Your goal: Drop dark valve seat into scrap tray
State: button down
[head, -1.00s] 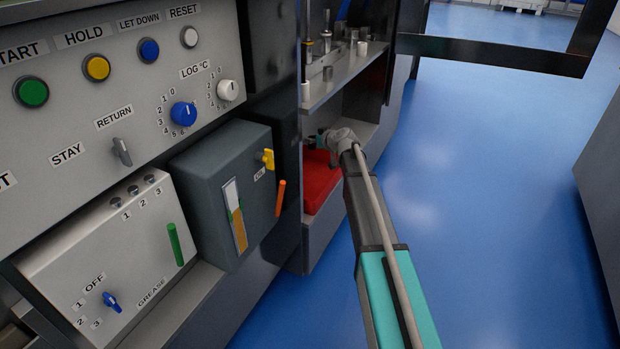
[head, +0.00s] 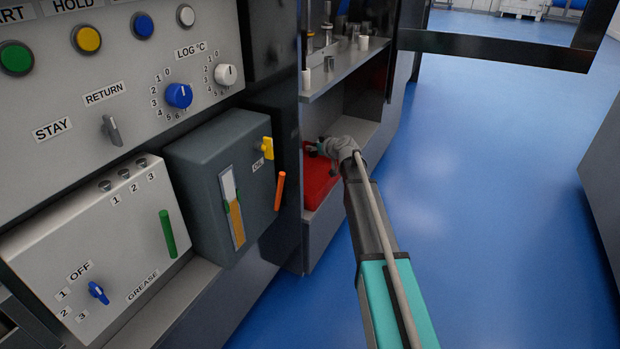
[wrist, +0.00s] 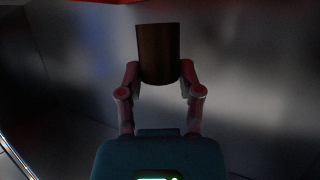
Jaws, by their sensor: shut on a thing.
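In the wrist view a dark brown cylinder, the valve seat (wrist: 158,54), sits between the fingers of my gripper (wrist: 159,78). The gripper is shut on it. In the head view my gripper (head: 318,148) reaches into the lower shelf bay, at the red scrap tray (head: 319,182). The valve seat cannot be made out there. Whether the gripper is above the tray or touching its rim is hard to tell. In the wrist view a dim red edge shows at the top.
An upper shelf (head: 345,75) with several small metal parts stands above the tray bay. Left of the bay are a dark grey box (head: 220,190) with a yellow tap and a control panel (head: 110,70). Blue floor (head: 480,180) is clear to the right.

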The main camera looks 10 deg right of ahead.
jog(key=shift+f, duration=0.1)
dwell(0.3)
jog(key=shift+c, duration=0.9)
grip_release()
